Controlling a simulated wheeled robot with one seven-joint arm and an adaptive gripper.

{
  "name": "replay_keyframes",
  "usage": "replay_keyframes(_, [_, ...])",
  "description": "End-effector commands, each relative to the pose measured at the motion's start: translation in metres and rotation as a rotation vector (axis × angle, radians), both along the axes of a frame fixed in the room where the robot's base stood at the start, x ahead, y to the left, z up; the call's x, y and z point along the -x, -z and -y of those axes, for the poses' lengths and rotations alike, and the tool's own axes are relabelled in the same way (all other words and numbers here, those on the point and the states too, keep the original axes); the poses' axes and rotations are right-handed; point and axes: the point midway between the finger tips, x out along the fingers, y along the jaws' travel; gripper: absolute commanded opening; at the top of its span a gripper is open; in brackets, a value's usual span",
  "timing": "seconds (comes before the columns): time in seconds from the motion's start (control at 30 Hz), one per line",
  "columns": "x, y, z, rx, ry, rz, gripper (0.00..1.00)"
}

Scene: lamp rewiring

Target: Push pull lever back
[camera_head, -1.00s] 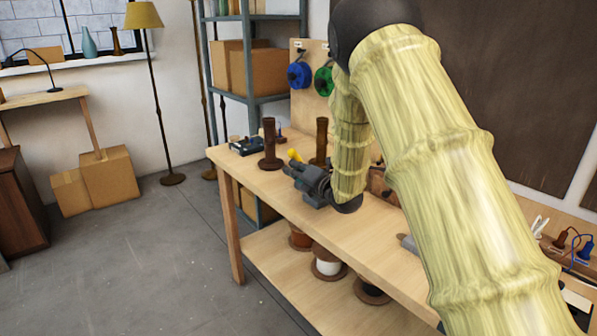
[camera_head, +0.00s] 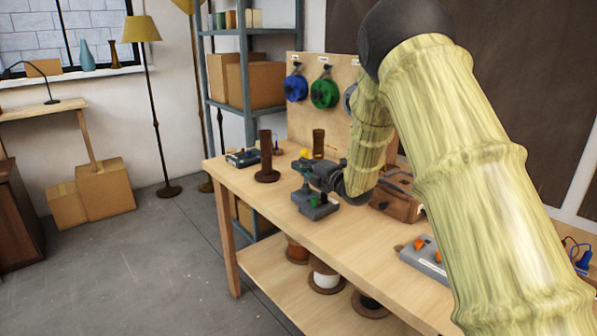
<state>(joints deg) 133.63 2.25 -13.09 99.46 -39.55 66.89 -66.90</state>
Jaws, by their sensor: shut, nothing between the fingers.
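My gripper (camera_head: 304,169) is shut and empty, reaching left over the workbench (camera_head: 290,232). Just below it stands a grey block-like device (camera_head: 314,209) with a small green part (camera_head: 316,201) on top. The gripper and wrist cover part of this device, and I cannot tell whether the fingers touch it. No lever can be made out clearly. A small yellow part (camera_head: 305,154) shows just behind the fingertips, partly hidden; I cannot tell what it belongs to.
A brown post on a round base (camera_head: 266,160) and a second brown cylinder (camera_head: 318,143) stand behind the gripper. A dark device (camera_head: 243,158) sits at the bench's far left corner. A brown wooden box (camera_head: 396,204) and a grey unit with orange parts (camera_head: 428,257) stand to the right.

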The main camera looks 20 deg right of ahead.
Motion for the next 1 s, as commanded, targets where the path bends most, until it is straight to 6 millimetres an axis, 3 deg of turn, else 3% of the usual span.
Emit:
replay_keyframes(0.73, [-0.003,-0.004,0.008,0.002,0.003,0.002,0.00])
replay_keyframes(1.0, [0.006,-0.001,-0.015,0.003,-0.004,0.001,0.00])
